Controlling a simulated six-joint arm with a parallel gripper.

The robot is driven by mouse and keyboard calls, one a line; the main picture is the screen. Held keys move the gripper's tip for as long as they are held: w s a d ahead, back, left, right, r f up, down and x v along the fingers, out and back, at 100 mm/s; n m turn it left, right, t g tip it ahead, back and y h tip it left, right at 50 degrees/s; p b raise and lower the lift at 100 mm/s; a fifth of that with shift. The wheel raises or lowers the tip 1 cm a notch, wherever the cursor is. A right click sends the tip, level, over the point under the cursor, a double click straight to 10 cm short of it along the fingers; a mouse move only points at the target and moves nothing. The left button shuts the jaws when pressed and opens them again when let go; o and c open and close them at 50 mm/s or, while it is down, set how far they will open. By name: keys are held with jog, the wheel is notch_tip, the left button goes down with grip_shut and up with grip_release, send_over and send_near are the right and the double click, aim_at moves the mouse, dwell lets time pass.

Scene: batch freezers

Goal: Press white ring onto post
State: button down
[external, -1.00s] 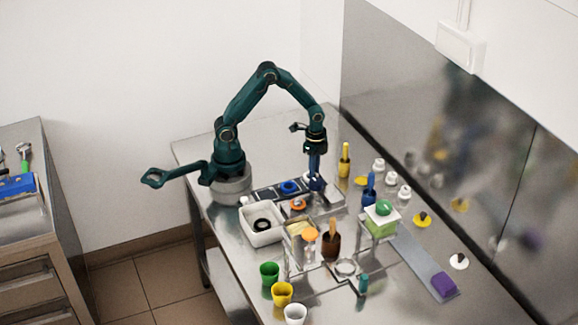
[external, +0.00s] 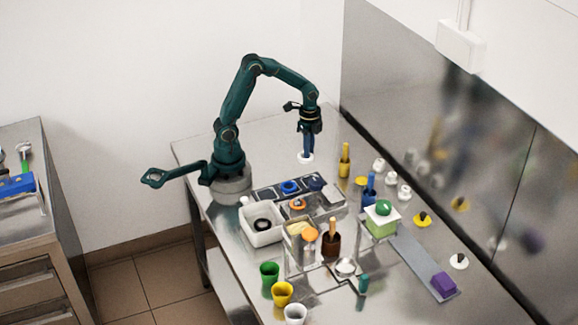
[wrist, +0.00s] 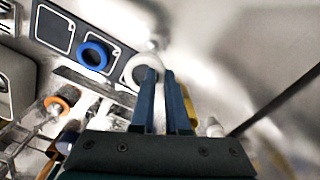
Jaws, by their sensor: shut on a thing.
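My gripper (external: 306,150) is shut on the white ring (external: 306,159) and holds it above the table, behind the dark ring tray (external: 263,193). In the wrist view the white ring (wrist: 138,68) sits at the fingertips, partly covered by the fingers. A blue ring (external: 290,187) lies in a square of the tray; it also shows in the wrist view (wrist: 95,54). An orange ring (external: 298,204) is just in front of the tray, seemingly around a short upright (wrist: 45,113) in the wrist view. I cannot tell surely which upright is the post.
A white bin (external: 262,237) holds a black ring. Yellow (external: 345,162) and blue (external: 369,190) bottles and several white knobs stand to the right. The back table corner is clear.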

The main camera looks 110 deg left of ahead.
jog(key=s+a+r, duration=0.4)
jog(key=s+r, duration=0.2)
jog(key=r, duration=0.4)
jog(key=w+d+m, duration=0.6)
jog(key=d, duration=0.6)
jog(key=w+d+m, duration=0.5)
jog(key=d+m, duration=0.1)
jog(key=d, duration=0.7)
jog(key=shift+w+a+f, duration=0.1)
jog(key=shift+a+f, duration=0.05)
jog(key=shift+f, duration=2.45)
jog(key=shift+w+a+f, duration=0.1)
jog(key=shift+a+f, duration=0.05)
jog(key=shift+f, duration=2.4)
